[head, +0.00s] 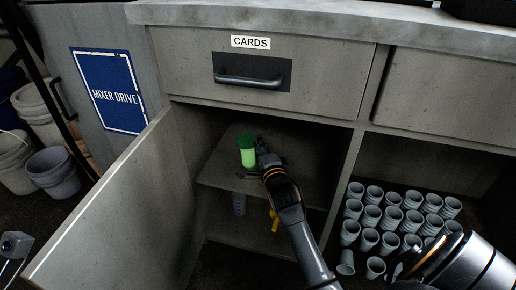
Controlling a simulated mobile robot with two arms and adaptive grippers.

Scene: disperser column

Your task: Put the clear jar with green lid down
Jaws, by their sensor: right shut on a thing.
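The clear jar with the green lid (247,152) is upright inside the open cabinet, at its upper shelf (225,177). Its body looks bright green. My right gripper (258,157) reaches in from below and is shut on the jar's right side. Part of the jar's side is hidden by the gripper. I cannot tell whether the jar's base touches the shelf or hangs just above it.
The open cabinet door (105,215) stands to the left. A drawer labelled CARDS (250,75) is above. Buckets (52,172) stand far left.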

